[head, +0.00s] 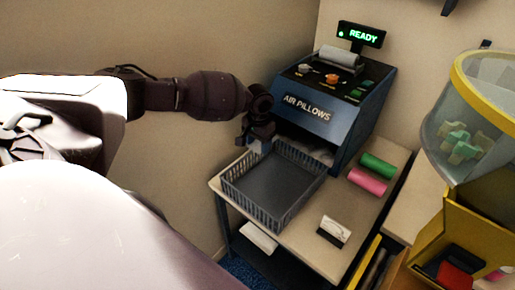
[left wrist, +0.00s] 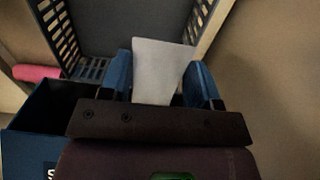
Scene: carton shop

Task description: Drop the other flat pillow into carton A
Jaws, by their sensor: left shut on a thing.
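My left gripper (head: 260,143) is just in front of the blue air pillow machine (head: 330,110), above the back left corner of the grey slatted basket (head: 228,187). In the left wrist view its two blue fingers (left wrist: 163,85) are shut on a flat white pillow (left wrist: 162,68), which sticks out past the fingertips. The basket (left wrist: 115,25) lies beyond the pillow in that view, and the part of its floor that shows is bare. Carton A is not recognisable in either view. My right gripper is not in view.
The basket stands on a pale table (head: 300,240) with a green roll (head: 378,166), a pink roll (head: 367,181) and a small white card holder (head: 335,231). A yellow-rimmed clear bin (head: 475,120) rises at the right. The machine's sign (head: 361,35) reads READY.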

